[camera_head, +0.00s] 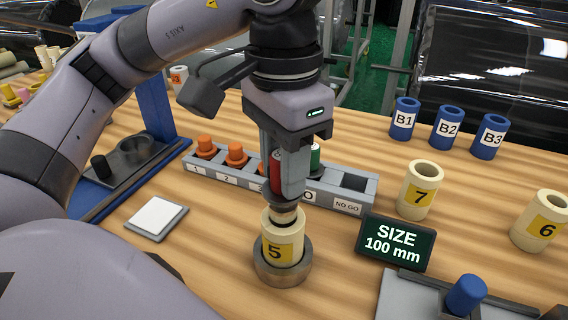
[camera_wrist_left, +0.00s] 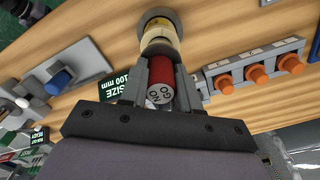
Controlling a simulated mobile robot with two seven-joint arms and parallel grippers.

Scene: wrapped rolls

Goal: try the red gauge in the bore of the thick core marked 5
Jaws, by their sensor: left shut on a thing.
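The thick core marked 5 (camera_head: 283,245) stands upright in a round grey holder (camera_head: 281,274). My left gripper (camera_head: 283,188) is shut on the red gauge (camera_head: 276,166), straight above that core. The gauge's lower end is at the core's top opening; I cannot tell how far it is in the bore. In the left wrist view, the red gauge (camera_wrist_left: 160,72) shows its NO GO end between the fingers of the left gripper (camera_wrist_left: 160,80), with the core (camera_wrist_left: 160,40) beyond. My right gripper is not in view.
Behind stands a grey rack (camera_head: 343,196) with orange plugs (camera_head: 236,154), a green gauge (camera_head: 316,156) and an empty NO GO slot. A SIZE 100 mm display (camera_head: 395,242) is to the right. Cores 7 (camera_head: 419,190) and 6 (camera_head: 541,220) stand farther right.

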